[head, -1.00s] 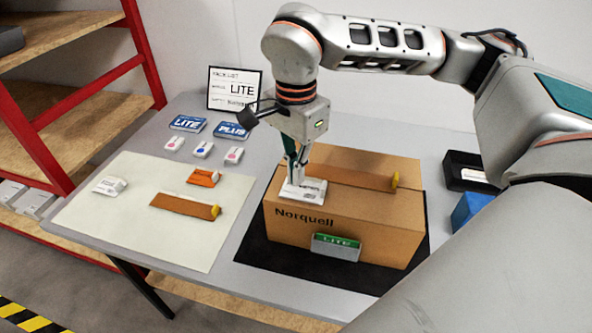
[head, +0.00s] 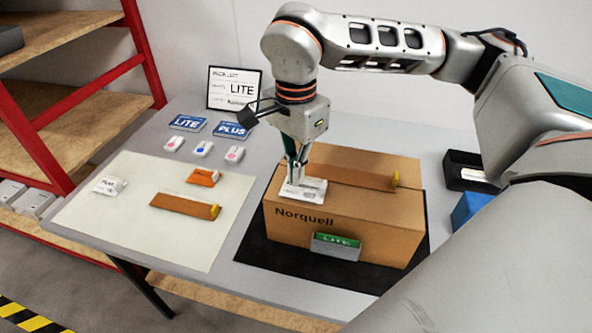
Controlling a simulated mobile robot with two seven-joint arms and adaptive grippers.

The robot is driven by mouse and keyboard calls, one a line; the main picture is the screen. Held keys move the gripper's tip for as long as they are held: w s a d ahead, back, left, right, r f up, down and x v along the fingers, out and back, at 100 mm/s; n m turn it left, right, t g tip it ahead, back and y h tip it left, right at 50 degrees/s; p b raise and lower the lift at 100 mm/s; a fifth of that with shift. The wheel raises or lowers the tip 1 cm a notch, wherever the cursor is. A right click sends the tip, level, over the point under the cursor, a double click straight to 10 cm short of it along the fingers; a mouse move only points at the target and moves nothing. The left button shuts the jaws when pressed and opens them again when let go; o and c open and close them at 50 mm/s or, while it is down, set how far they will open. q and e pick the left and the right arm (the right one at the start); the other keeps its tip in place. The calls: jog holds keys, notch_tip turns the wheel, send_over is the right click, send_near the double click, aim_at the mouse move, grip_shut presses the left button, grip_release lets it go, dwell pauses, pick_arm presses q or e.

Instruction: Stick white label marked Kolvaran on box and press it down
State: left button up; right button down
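The cardboard box (head: 360,230), marked "Norquell" on its front, sits on a black mat (head: 250,250). A white label (head: 308,194) lies on the left part of its top; its print is too small to read. My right gripper (head: 292,182) points down at the label's left end, its fingertips at the label. The gap between its fingers is too small to judge. Another white label piece (head: 108,186) lies on the pale sheet at left; its print is not clear. My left gripper is not in view.
A brown strip with a yellow end (head: 185,206) and an orange piece (head: 203,177) lie on the pale sheet (head: 130,235). A black tray (head: 462,170) and blue block (head: 470,210) are right of the box.

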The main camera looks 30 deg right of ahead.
jog(key=shift+f+b, duration=0.5)
jog(key=shift+f, duration=0.5)
dwell(1.0)
jog(key=shift+r, duration=0.15)
jog(key=shift+r+p, duration=2.65)
jog(key=shift+r, duration=0.3)
jog(key=shift+f, duration=0.1)
